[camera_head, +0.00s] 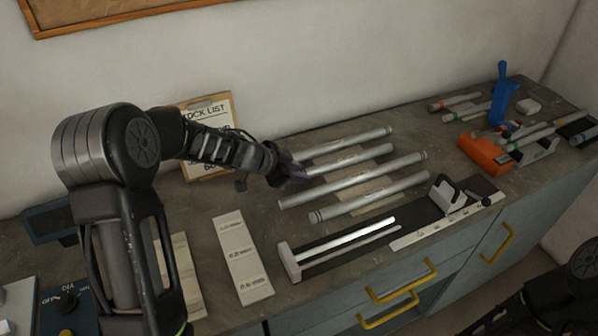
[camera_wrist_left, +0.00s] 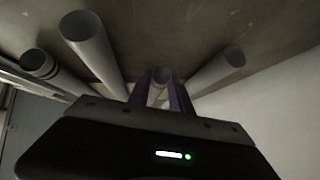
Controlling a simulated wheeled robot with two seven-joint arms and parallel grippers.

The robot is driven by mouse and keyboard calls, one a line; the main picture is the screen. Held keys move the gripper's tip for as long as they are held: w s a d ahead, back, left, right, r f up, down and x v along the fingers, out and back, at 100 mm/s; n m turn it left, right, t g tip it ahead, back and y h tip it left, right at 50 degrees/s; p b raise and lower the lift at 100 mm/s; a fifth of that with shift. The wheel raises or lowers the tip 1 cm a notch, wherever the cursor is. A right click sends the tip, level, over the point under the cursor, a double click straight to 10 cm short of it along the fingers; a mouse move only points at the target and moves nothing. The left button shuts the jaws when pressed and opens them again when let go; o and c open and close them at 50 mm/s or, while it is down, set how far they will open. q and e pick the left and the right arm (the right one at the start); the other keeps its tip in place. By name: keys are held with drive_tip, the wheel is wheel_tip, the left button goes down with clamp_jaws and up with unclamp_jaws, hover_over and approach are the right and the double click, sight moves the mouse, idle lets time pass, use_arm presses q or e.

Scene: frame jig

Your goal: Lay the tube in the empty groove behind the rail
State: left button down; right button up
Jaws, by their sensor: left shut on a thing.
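Several grey tubes lie side by side on the bench in the head view. My left gripper (camera_head: 294,173) is shut on the left end of one tube (camera_head: 350,159), second from the wall. In the left wrist view the purple fingers (camera_wrist_left: 162,92) stand either side of this tube's open end (camera_wrist_left: 161,74). The tube seems to lie still among the others. The dark jig (camera_head: 325,258) lies in front, with a bright long bar (camera_head: 350,237) and a thinner strip along it. I cannot clearly tell its rail from its grooves. My right gripper is out of view.
A white end block (camera_head: 289,263) and a black-handled clamp (camera_head: 447,194) stand at the jig's ends. A labelled white card (camera_head: 242,258) lies left of it. A stock-list board (camera_head: 207,135) leans on the wall. An orange box (camera_head: 484,155) and blue scoop (camera_head: 502,95) stand right.

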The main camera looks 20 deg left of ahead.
use_arm(q)
drive_tip(key=c, duration=1.1)
unclamp_jaws()
drive_tip(key=shift+f, duration=0.15)
drive_tip(key=p+v, duration=0.1)
drive_tip(key=v, duration=0.7)
drive_tip(key=shift+w+d, duration=0.1)
